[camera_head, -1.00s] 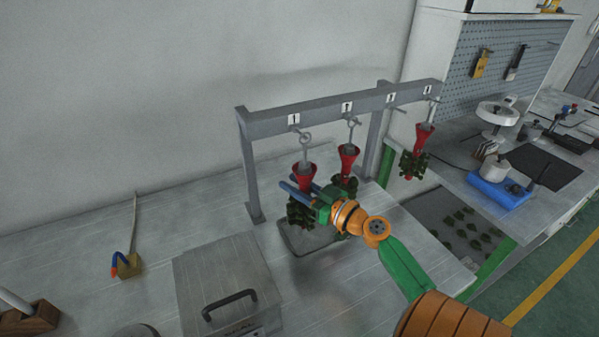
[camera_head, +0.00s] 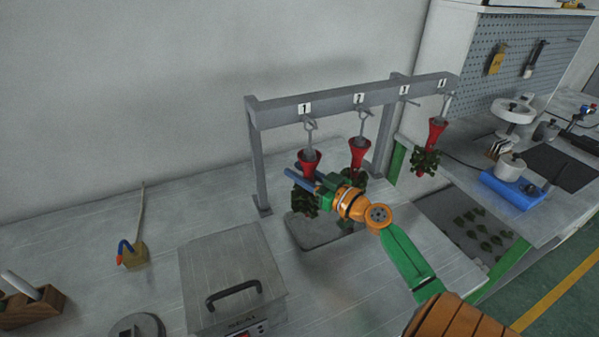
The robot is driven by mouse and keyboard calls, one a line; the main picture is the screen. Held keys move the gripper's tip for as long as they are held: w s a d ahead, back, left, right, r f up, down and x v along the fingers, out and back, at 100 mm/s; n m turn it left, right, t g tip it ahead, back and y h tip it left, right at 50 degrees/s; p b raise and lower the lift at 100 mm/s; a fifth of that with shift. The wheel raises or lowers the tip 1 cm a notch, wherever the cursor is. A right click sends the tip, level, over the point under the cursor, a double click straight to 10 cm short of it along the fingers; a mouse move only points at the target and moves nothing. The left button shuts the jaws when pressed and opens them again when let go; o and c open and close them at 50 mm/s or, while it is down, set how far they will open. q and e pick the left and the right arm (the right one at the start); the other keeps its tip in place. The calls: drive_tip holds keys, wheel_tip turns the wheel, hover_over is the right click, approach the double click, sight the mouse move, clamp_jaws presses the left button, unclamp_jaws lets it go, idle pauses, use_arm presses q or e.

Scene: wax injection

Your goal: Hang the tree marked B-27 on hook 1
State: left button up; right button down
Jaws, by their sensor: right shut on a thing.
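A grey rack (camera_head: 352,103) carries hooks under small number plates; the leftmost plate (camera_head: 304,109) reads 1. A tree with a red funnel-shaped top and dark green pieces (camera_head: 305,199) hangs below that plate, its wire loop at hook 1 (camera_head: 311,124). My right gripper (camera_head: 305,182) is shut on this tree, its blue fingers across it just below the red cup. Whether the loop rests fully on the hook cannot be told. No B-27 mark is legible. My left gripper is not in view.
A second tree (camera_head: 357,155) hangs close to the right of the held one, partly behind my gripper. Another tree (camera_head: 433,140) hangs at the rack's right end. A grey lidded box (camera_head: 235,268) stands in front; a tray (camera_head: 310,236) lies below the hooks.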

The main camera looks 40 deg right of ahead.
sight(313, 181)
drive_tip(key=c, duration=0.6)
unclamp_jaws()
drive_tip(key=shift+o, duration=0.2)
drive_tip(key=s+b, duration=0.1)
drive_tip(key=s, duration=0.1)
drive_tip(key=s+b, duration=0.1)
drive_tip(key=s, duration=0.2)
drive_tip(key=s+b, duration=0.1)
drive_tip(key=s, duration=0.1)
drive_tip(key=shift+s+d, duration=0.2)
drive_tip(key=shift+d, duration=0.1)
